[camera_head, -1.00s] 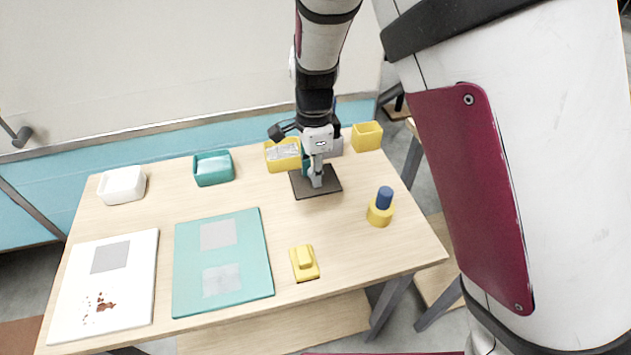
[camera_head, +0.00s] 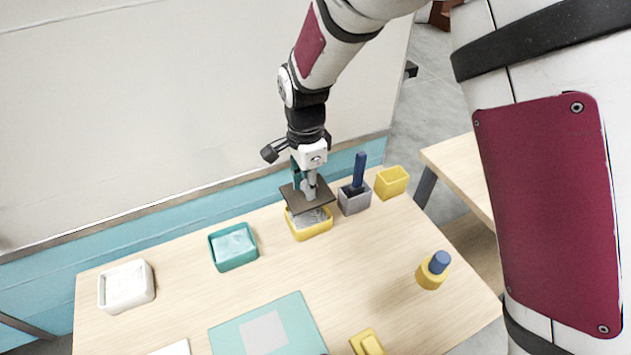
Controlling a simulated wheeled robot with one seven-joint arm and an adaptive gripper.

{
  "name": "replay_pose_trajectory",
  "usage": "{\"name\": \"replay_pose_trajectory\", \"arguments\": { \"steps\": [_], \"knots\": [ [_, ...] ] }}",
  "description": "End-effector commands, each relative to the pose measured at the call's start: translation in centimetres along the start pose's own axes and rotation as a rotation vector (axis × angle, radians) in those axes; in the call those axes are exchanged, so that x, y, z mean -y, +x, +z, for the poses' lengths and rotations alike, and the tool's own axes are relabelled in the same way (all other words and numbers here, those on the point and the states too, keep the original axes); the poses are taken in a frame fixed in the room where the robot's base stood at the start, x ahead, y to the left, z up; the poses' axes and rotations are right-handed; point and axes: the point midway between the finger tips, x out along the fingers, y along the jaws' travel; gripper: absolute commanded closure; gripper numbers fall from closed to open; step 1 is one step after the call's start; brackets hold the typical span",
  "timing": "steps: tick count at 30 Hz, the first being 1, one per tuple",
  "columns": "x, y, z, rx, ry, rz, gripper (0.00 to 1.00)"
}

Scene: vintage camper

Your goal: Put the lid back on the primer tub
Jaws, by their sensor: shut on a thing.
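My gripper (camera_head: 310,188) is shut on a dark brown, flat square lid (camera_head: 292,201) and holds it roughly level. The lid overlaps the back part of a yellow tub (camera_head: 311,234) in the head view. The tub's pale grey contents show in front of the lid's edge. The lid looks a little above the rim, but I cannot tell the exact gap. A teal tub (camera_head: 233,262) with pale contents and a white tub (camera_head: 126,302) with white contents stand open to the left. No label tells which tub holds primer.
A grey holder (camera_head: 355,205) with an upright blue handle (camera_head: 359,170) stands just right of the yellow tub. An empty yellow box (camera_head: 391,183) is beyond it. A yellow-and-blue cylinder (camera_head: 433,272), a yellow block (camera_head: 367,343) and a teal board (camera_head: 295,315) lie nearer.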

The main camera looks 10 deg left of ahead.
Motion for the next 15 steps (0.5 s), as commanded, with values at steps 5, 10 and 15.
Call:
{"name": "replay_pose_trajectory", "arguments": {
  "steps": [5, 10, 15],
  "knots": [
    [0.1, 1.3, -0.1, 0.0, -0.001, 0.001, 1.0],
    [0.1, 2.9, -0.1, 0.0, -0.001, 0.002, 1.0],
    [0.0, 4.4, -0.1, 0.0, -0.001, 0.002, 1.0]
  ]
}}
